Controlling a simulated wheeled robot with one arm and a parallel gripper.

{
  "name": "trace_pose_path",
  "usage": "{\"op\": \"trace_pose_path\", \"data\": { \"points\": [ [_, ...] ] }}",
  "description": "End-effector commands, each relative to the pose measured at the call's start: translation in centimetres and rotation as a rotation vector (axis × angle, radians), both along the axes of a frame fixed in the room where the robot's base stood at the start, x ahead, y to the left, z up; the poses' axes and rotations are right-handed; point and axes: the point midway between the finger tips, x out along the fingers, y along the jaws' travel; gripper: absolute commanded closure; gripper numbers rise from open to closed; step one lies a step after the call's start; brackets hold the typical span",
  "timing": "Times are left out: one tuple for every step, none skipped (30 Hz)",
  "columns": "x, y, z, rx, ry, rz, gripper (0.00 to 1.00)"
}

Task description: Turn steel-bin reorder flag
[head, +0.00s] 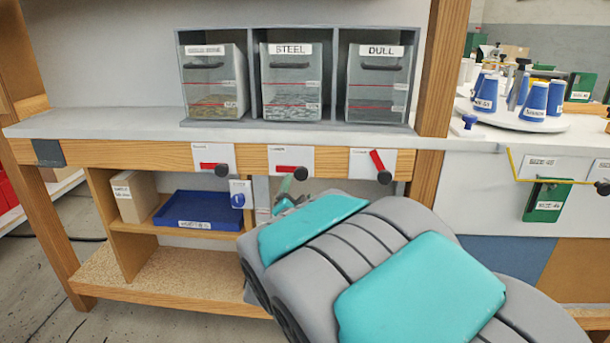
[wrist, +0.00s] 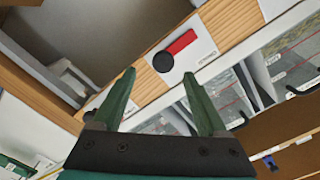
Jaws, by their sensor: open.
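The steel bin (head: 291,85) stands in the middle of the three-bin rack. On the wooden rail below it, the steel-bin reorder flag (head: 270,168) is a red bar with a black knob on a white plate. The bar lies nearly level, pointing left from the knob. In the wrist view the flag (wrist: 181,43) shows with its knob between and just beyond the fingertips. My gripper (wrist: 159,75) is open and empty, its green fingers apart. In the head view my gripper (head: 285,193) is just below the flag, partly hidden by my arm. No contact is visible.
The left flag (head: 207,166) is level; the right flag (head: 377,161) is tilted upward. A blue tray (head: 198,211) and a beige box (head: 134,196) sit on the shelf below. Blue cones (head: 533,101) stand on a round white tray at right.

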Motion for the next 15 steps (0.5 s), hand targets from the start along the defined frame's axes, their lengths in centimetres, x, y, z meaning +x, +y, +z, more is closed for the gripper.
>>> {"op": "trace_pose_path", "data": {
  "points": [
    [0.0,0.2,0.2,0.003,-0.016,-0.006,0.24],
    [0.1,0.2,0.3,0.005,-0.024,-0.009,0.24],
    [0.2,0.2,0.4,0.008,-0.03,-0.013,0.24],
    [0.4,0.1,0.5,0.009,-0.033,-0.014,0.24],
    [0.6,0.1,0.6,0.01,-0.035,-0.015,0.24],
    [1.0,0.1,0.6,0.01,-0.036,-0.016,0.24],
    [1.3,0.1,0.7,0.011,-0.037,-0.016,0.24],
    [1.7,0.0,0.7,0.011,-0.037,-0.016,0.24],
    [2.3,0.0,0.8,0.012,-0.038,-0.016,0.24],
    [2.7,0.0,0.8,0.011,-0.038,-0.016,0.24],
    [3.2,-0.1,0.7,0.011,-0.037,-0.017,0.24],
    [3.8,-0.1,0.6,0.009,-0.036,-0.017,0.24],
    [4.2,-0.1,0.6,0.008,-0.035,-0.016,0.24],
    [4.7,-0.1,0.6,0.007,-0.035,-0.016,0.24],
    [5.3,-0.1,0.6,0.008,-0.034,-0.016,0.24]
  ]
}}
